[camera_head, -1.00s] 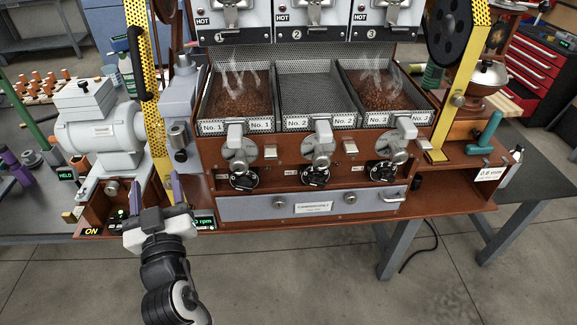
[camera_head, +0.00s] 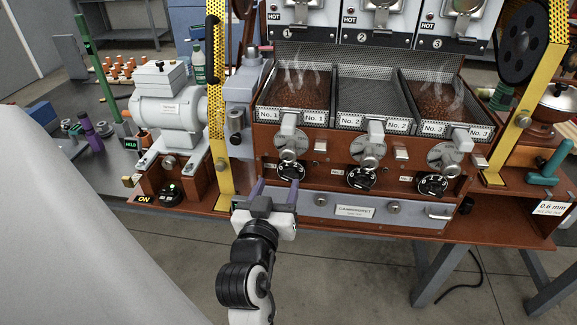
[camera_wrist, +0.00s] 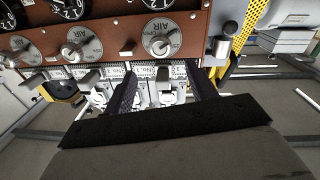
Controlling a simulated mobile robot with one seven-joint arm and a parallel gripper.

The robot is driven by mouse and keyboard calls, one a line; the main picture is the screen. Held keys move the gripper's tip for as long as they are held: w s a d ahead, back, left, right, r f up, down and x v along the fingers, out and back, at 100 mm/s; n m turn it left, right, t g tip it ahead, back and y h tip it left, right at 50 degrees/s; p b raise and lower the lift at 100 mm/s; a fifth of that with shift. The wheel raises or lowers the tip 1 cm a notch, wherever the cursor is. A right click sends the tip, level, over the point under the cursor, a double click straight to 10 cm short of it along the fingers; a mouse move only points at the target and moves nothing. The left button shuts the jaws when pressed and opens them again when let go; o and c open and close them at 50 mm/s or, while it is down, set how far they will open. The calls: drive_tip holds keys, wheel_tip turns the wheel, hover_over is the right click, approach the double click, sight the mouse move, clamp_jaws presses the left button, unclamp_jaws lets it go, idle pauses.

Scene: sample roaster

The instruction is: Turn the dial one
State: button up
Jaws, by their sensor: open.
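Dial one, a black round knob with white marks (camera_head: 290,171), sits on the brown front panel below the No. 1 tray. It is the leftmost of three such dials in the head view. In the wrist view, a black dial (camera_wrist: 158,4) is cut off at the top edge, above a grey AIR disc. My gripper (camera_head: 276,187) is open and empty, just below and left of dial one. Its right finger overlaps the dial's lower edge in the picture; I cannot tell whether they touch. The two dark fingers also show in the wrist view (camera_wrist: 167,80).
Two like dials (camera_head: 361,178) (camera_head: 432,185) sit to the right. Grey AIR discs with levers (camera_head: 291,143) are close above. A grey drawer front (camera_head: 354,211) runs below. A yellow post (camera_head: 215,120) and a motor (camera_head: 168,112) stand to the left.

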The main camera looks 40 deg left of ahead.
sight(287, 158)
drive_tip(key=p+x, duration=0.2)
drive_tip(key=x, duration=0.8)
drive_tip(key=shift+w+r, duration=0.15)
drive_tip(key=shift+w+a+p, duration=0.3)
drive_tip(key=shift+w, duration=0.15)
drive_tip(key=c, duration=1)
drive_tip(key=shift+f+b, duration=0.2)
drive_tip(key=shift+b, duration=0.1)
